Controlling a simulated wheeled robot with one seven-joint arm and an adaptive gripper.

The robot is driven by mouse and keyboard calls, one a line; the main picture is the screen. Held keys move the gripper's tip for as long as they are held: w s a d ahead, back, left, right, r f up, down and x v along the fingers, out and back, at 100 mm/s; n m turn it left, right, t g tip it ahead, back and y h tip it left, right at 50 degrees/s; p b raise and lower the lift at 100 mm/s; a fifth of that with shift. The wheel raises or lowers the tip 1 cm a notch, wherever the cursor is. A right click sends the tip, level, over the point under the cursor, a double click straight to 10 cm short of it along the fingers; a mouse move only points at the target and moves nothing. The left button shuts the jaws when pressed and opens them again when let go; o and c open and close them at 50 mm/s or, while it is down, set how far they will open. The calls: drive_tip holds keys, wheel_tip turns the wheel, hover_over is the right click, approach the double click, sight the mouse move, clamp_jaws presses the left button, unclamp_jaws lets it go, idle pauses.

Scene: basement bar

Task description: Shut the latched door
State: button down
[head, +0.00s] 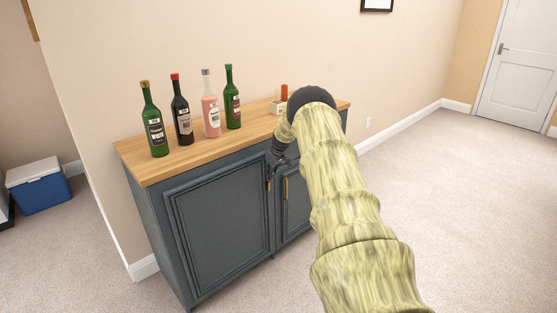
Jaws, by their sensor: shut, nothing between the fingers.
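A white panelled door (517,72) with a dark lever handle (503,48) stands at the far upper right in the head view. It looks flush with its frame, but its far side is cut off, so I cannot tell for certain if it is shut. My gripper (273,170) is shut and empty. It is in front of the blue-grey cabinet (222,222), just below the front edge of its top, far from the white door. My arm hides part of the cabinet's right side. The cabinet doors, with brass handles, look closed.
A blue and white cooler (39,186) is on the floor at left. Carpet (440,170) is clear toward the white door.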

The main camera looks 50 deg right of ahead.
drive_tip(key=a+v, duration=0.1)
drive_tip(key=v, duration=0.8)
drive_tip(key=shift+s, duration=0.15)
